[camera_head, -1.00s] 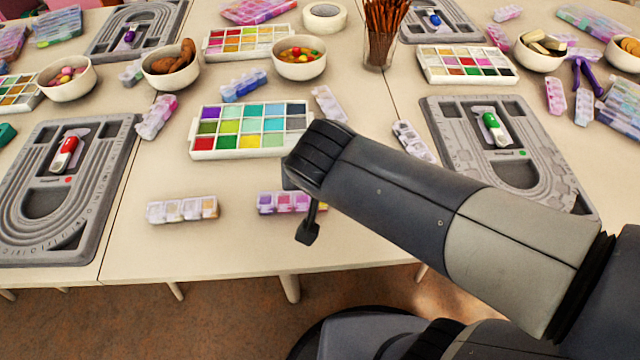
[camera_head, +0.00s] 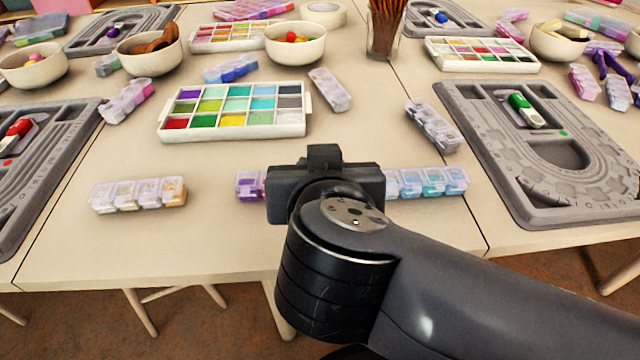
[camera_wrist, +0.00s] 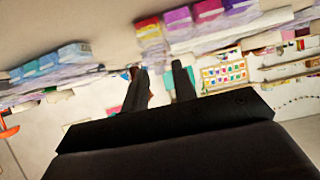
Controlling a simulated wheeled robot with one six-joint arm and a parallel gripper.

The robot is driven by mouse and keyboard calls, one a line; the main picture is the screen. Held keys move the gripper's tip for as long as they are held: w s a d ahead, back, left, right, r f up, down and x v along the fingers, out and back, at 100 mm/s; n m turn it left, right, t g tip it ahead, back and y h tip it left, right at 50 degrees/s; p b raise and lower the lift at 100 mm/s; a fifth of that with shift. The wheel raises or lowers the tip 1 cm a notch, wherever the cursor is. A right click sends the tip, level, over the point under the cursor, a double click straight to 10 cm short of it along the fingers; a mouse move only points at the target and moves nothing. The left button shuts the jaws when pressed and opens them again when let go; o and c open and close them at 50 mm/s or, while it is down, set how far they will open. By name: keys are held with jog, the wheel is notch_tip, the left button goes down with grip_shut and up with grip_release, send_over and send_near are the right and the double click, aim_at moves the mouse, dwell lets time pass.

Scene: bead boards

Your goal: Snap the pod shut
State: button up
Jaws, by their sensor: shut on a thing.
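A row of clear-lidded pods with purple contents (camera_head: 250,186) lies on the table, partly hidden behind my gripper. A row of pods with blue contents (camera_head: 427,182) lies just right of my gripper. My gripper (camera_wrist: 158,68) is low over the table's near part, between these two rows in the head view. Its body hides its fingertips there. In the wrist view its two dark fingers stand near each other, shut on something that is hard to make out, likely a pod. The wrist picture appears upside down, with blue pods (camera_wrist: 50,60) at upper left. Lid positions are unclear.
A pod row with pale and orange contents (camera_head: 138,194) lies to the left. A colour-filled palette tray (camera_head: 235,112) stands behind my gripper. Grey bead boards (camera_head: 590,216) lie at both sides. Single pod rows (camera_head: 330,90) lie farther back. Bare table shows between them.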

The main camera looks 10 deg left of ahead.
jog(key=t+b, duration=0.1)
jog(key=s+f+t+b, duration=0.1)
jog(key=b, duration=0.1)
jog(key=shift+f+y, duration=0.25)
jog(key=shift+y, duration=0.15)
jog(key=shift+s+d+f+t, duration=0.15)
jog(key=shift+f+t, duration=0.15)
jog(key=shift+t, duration=0.6)
jog(key=shift+s+f+t, duration=0.1)
jog(key=shift+f+t, duration=0.2)
jog(key=shift+t, duration=0.6)
jog(key=o, duration=0.7)
jog(key=shift+c, duration=0.2)
jog(key=shift+s, duration=0.1)
